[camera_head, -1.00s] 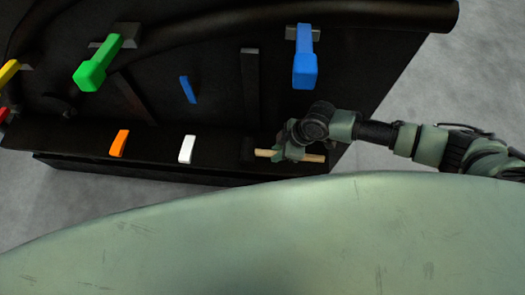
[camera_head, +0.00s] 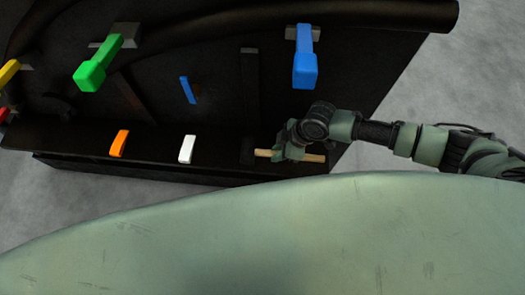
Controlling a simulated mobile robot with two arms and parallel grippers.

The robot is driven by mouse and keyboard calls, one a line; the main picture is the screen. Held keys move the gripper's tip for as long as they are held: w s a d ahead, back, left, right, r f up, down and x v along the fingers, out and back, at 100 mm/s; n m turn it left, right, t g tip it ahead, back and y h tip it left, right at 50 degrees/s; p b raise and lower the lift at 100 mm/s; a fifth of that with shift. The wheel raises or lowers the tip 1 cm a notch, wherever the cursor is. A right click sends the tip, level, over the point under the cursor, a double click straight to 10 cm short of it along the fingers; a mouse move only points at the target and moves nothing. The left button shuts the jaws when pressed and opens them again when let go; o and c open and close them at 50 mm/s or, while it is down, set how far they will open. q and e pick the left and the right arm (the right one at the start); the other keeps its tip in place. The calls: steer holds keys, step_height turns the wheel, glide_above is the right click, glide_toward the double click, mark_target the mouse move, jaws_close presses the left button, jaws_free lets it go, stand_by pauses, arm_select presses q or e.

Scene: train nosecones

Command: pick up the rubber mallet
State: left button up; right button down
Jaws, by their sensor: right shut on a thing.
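The rubber mallet has a dark head (camera_head: 247,151) and a light wooden handle (camera_head: 314,158). It lies along the front ledge of the dark unit, head to the left. My right gripper (camera_head: 283,153) is shut on the handle, close to the head. The gripper hides the middle of the handle, and its fingertips are hard to make out. The dark head blends into the ledge, so I cannot tell whether the mallet touches it. My left gripper is not in view.
An orange block (camera_head: 119,143) and a white block (camera_head: 187,149) sit on the ledge left of the mallet. A green lever (camera_head: 96,65), a blue lever (camera_head: 305,70) and a small blue piece (camera_head: 188,90) are behind. My pale green body fills the foreground.

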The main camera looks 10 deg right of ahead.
steer(key=shift+r, duration=0.15)
step_height(320, 180, up, 20)
steer(key=shift+p, duration=0.3)
stand_by(0.4)
steer(key=c, duration=1.9)
jaws_free()
jaws_close()
steer(key=shift+a+f, duration=0.1)
steer(key=shift+f, duration=0.1)
stand_by(0.3)
